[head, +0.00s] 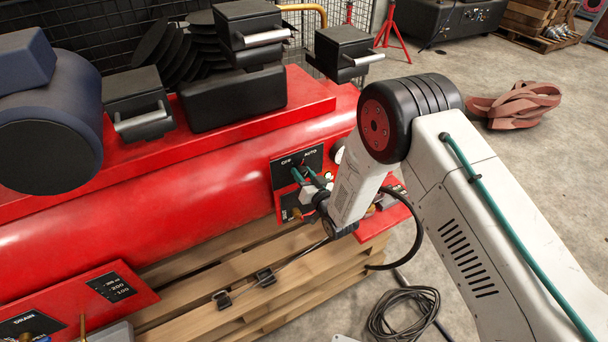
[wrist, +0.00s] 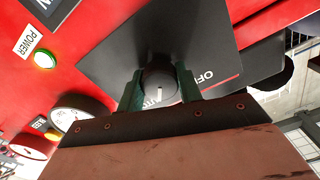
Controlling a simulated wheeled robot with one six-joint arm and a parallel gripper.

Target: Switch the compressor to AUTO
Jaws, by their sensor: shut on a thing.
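The red compressor (head: 190,185) carries a black switch panel (head: 310,156) lettered OFF and AUTO. It also fills the top of the wrist view (wrist: 110,60). The round black switch knob (wrist: 158,78) stands between my gripper's two green fingers. My gripper (head: 303,176) is shut on the knob. In the wrist view, the knob's white mark points down, toward the partly hidden AUTO lettering. The OFF lettering is to the right, beyond the right finger. I cannot tell whether the mark lines up exactly with AUTO. In the head view my gripper hides the knob.
A lit green POWER lamp (wrist: 44,60) and a round gauge (wrist: 82,113) are left of the panel in the wrist view. The compressor rests on a wooden pallet (head: 215,290). A black hose (head: 416,225) curves beside the panel, and a coiled cable (head: 402,312) lies on the floor.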

